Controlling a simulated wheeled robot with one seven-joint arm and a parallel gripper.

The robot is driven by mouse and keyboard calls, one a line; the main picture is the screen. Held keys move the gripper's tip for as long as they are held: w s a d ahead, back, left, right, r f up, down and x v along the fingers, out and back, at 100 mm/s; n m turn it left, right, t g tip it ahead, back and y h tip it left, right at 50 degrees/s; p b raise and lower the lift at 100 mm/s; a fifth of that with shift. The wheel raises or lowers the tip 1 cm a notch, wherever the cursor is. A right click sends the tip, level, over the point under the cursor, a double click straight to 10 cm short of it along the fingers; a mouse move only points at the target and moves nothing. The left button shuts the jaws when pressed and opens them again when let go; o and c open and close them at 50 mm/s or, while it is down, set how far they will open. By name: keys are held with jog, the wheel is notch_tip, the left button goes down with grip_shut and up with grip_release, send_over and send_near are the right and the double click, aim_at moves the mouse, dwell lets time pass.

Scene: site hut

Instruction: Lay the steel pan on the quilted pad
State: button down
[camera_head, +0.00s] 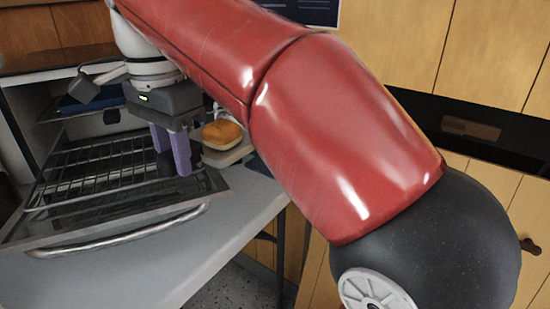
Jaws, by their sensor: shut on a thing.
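My gripper (172,168), with two purple fingers, points down over the open door of a toaster oven. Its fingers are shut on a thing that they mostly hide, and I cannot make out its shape. A pale, flat, tray-like thing (238,154) lies just right of the fingers with a browned bun (222,133) on it. I cannot tell whether this is the steel pan, or whether it touches the fingers. No quilted pad can be clearly made out. A dark blue flat thing (85,104) shows inside the oven, partly hidden.
The oven's wire rack (95,172) sticks out over its lowered door, with a curved handle (120,238) at the front. The grey worktop (225,225) is bare in front of the door. My red arm hides much of the middle and right. Wooden cabinets (490,50) stand behind.

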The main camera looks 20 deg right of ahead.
jog(key=w+d+p, duration=0.1)
jog(key=w+d, duration=1.1)
jog(key=d, duration=0.4)
jog(key=f, duration=0.2)
jog(key=f+b, duration=0.1)
jog(key=f, duration=0.2)
jog(key=f+b, duration=0.1)
jog(key=f, duration=0.1)
jog(key=shift+s+a+f, duration=0.15)
jog(key=shift+s+f, duration=0.15)
jog(key=shift+f, duration=0.1)
jog(key=shift+w+f+b, duration=0.15)
jog(key=shift+f+b, duration=0.5)
jog(key=shift+f, duration=1.2)
jog(key=shift+f, duration=0.15)
jog(key=c, duration=1.1)
grip_release()
